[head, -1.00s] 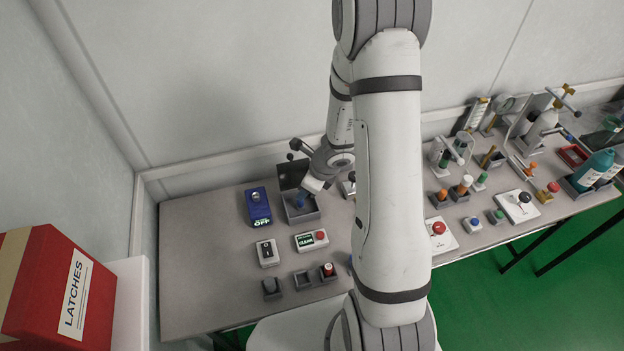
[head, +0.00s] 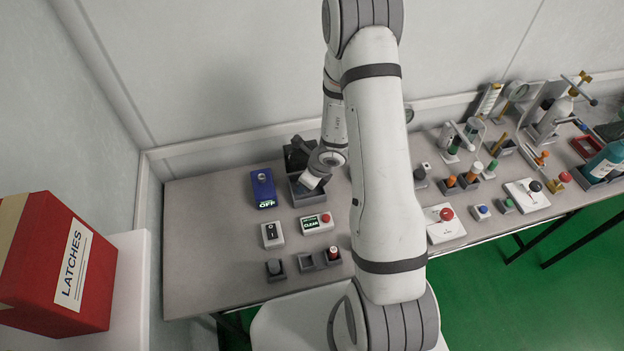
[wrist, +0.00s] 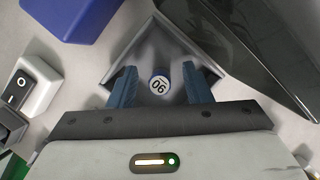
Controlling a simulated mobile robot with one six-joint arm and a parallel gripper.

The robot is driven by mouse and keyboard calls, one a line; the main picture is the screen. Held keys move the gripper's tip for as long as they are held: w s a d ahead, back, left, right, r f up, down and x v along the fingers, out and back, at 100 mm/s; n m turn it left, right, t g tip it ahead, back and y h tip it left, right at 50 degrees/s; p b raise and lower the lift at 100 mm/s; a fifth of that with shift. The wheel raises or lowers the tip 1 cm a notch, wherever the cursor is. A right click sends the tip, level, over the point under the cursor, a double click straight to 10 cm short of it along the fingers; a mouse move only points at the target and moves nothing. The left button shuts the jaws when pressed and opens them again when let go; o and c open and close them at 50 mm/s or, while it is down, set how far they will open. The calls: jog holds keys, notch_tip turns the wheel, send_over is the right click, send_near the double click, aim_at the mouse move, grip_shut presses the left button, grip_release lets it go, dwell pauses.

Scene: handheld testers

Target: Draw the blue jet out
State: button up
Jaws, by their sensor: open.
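In the wrist view a small blue cylinder with a white round label marked "06" or "90" (wrist: 160,84), the blue jet by its colour, stands in a grey square tray (wrist: 124,74). My gripper (wrist: 160,86) is open, with one blue finger on each side of the jet and a gap on both sides. I cannot tell how deep the jet is seated. In the head view the tray (head: 302,200) is at the back left of the table, and my gripper (head: 314,186) is over it. The jet is hidden there by my arm.
A blue tester box reading "OFF" (head: 263,188) stands left of the tray. A dark panel (wrist: 262,50) rises close beside the tray. A white switch box (head: 272,235) and a "CLEAR" box (head: 317,223) are in front. The table's left end is bare.

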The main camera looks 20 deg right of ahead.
jog(key=shift+c, duration=0.4)
jog(key=c, duration=0.9)
jog(key=o, duration=1)
